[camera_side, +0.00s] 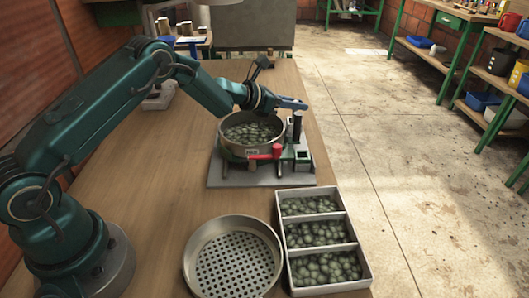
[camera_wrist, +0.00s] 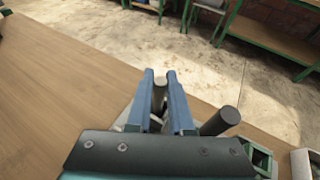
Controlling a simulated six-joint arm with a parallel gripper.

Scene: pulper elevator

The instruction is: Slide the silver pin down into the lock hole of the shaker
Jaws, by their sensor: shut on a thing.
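In the wrist view the pin's round top (camera_wrist: 160,84) shows between the two blue fingers of the gripper (camera_wrist: 160,77). The shaker is a round metal pan of green beans on a grey base plate (camera_side: 228,180). The lock hole is not clearly visible, and I cannot tell whether the pin's lower end is in it.
A dark post (camera_wrist: 222,120) stands close to the right finger. A red handle (camera_side: 268,154) juts from the shaker's front. A three-part tray (camera_side: 282,232) of beans and an empty perforated pan (camera_side: 193,245) lie in front. The bench is clear at left.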

